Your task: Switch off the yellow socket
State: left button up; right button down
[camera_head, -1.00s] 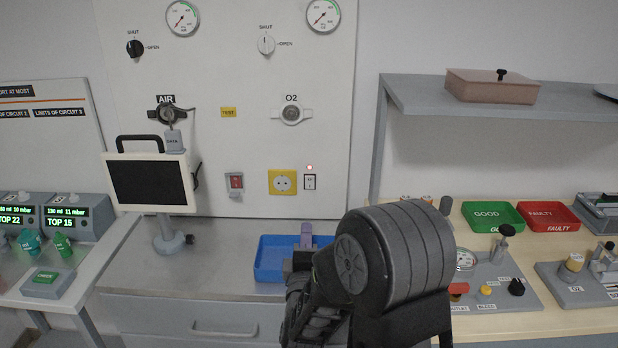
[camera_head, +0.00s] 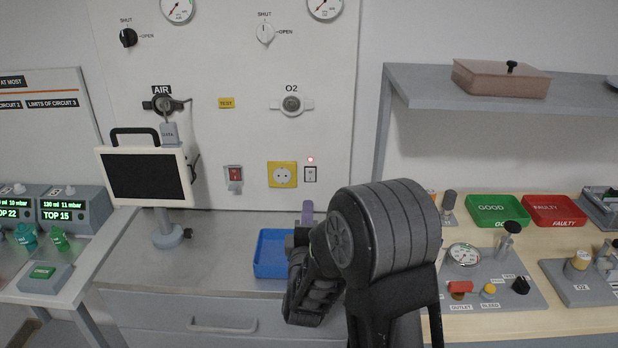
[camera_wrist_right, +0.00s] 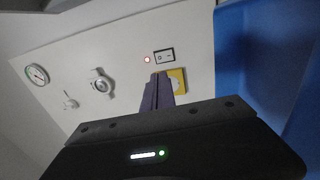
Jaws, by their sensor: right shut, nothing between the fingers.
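The yellow socket (camera_head: 282,174) is on the white wall panel in the head view. A small switch (camera_head: 310,174) is just right of it, with a glowing red light (camera_head: 310,160) above. In the right wrist view the socket (camera_wrist_right: 178,80) is partly hidden by my fingers; the switch (camera_wrist_right: 164,56) and lit lamp (camera_wrist_right: 147,60) show beyond the fingertips. My right gripper (camera_head: 307,208) is shut and empty, with purple-grey fingers, and appears below the switch in the head view. The wrist view shows its fingers (camera_wrist_right: 156,82) pointing towards the panel, apparently apart from it. My left gripper is not in view.
A blue tray (camera_head: 268,262) lies on the grey counter beside my right arm. A monitor on a stand (camera_head: 145,178) is at the left. A red switch (camera_head: 234,176) is left of the socket. A shelf (camera_head: 430,95) juts out at the right.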

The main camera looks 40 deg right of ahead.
aim_at(309, 172)
jog(key=x, duration=1.1)
jog(key=shift+w+d+r+p, duration=0.1)
jog(key=shift+w+d+p, duration=0.2)
jog(key=shift+p, duration=0.1)
